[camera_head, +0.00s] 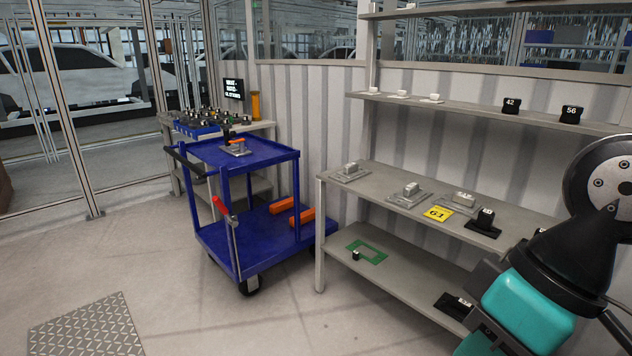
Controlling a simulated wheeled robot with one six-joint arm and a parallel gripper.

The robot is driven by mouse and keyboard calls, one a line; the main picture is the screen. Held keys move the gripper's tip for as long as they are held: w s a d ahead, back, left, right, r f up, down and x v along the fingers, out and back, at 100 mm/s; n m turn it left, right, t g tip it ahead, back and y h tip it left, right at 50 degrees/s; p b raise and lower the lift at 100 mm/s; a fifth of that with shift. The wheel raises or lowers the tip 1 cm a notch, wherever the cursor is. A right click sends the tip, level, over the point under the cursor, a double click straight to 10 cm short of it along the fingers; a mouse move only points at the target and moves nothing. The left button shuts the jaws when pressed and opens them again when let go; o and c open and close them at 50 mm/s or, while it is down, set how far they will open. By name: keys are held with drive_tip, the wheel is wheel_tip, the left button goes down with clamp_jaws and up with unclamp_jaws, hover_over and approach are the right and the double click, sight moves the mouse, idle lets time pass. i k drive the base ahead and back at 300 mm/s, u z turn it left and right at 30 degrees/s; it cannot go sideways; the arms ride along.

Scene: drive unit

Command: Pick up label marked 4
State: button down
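No label that I can read as 4 shows in the head view. A yellow label marked 61 (437,213) lies at the front edge of the middle shelf. Black blocks marked 42 (511,105) and 56 (571,114) stand on the upper shelf. A black holder (483,223) on the middle shelf and another black piece (453,305) on the lower shelf carry small markings that I cannot read. My teal and black arm fills the lower right corner and hides part of the shelves. I cannot make out its fingertips.
The grey shelf unit (398,276) stands at the right, with metal parts and a green frame (367,252) on it. A blue cart (262,153) with orange pieces stands left of it. A cluttered table (263,125) is behind.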

sight(434, 97)
drive_tip(key=u, duration=0.2)
drive_tip(key=i, duration=2.2)
drive_tip(key=z, duration=0.55)
drive_tip(key=i, duration=1.05)
drive_tip(key=z, duration=0.25)
